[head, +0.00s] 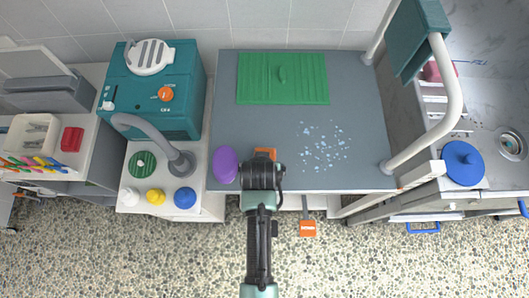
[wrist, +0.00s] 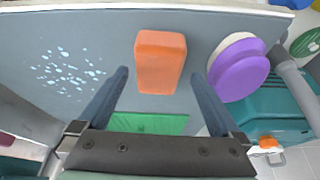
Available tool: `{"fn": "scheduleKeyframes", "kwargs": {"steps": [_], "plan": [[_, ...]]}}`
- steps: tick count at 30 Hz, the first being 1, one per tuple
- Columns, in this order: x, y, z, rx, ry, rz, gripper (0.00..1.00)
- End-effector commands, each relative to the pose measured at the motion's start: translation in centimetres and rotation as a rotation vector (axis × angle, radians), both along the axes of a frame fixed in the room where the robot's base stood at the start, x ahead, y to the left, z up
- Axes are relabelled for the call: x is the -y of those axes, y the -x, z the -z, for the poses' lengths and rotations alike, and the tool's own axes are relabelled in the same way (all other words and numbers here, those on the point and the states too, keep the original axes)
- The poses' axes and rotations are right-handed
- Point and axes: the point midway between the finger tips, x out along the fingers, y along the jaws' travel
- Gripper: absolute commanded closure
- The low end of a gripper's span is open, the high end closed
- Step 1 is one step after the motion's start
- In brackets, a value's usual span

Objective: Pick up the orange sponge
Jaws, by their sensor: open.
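The orange sponge (wrist: 160,62) lies on the grey table top (head: 240,120) near its front edge. In the head view the sponge (head: 265,153) is mostly hidden behind my gripper (head: 263,160). In the wrist view my gripper (wrist: 155,90) is open, its two fingers spread with the sponge showing between and beyond the tips. Nothing is held.
A purple oval object (head: 224,164) lies close left of the sponge. A green mat (head: 283,78) lies at the back of the table. Pale blue specks (head: 325,147) are spread on the right.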

Motion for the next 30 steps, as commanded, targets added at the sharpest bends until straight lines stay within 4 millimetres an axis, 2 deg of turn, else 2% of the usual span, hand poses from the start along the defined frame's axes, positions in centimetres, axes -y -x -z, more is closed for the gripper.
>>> {"fn": "scheduleKeyframes", "kwargs": {"steps": [9, 18, 20, 30], "plan": [[0.3, -1.4, 3.1, -0.001, 0.000, 0.000, 0.00], [0.3, -1.5, 3.4, 0.001, 0.000, 0.000, 0.00], [0.3, -1.5, 3.4, 0.000, 0.000, 0.000, 0.09], [0.3, -1.5, 3.4, 0.000, 0.000, 0.000, 0.70]]}}
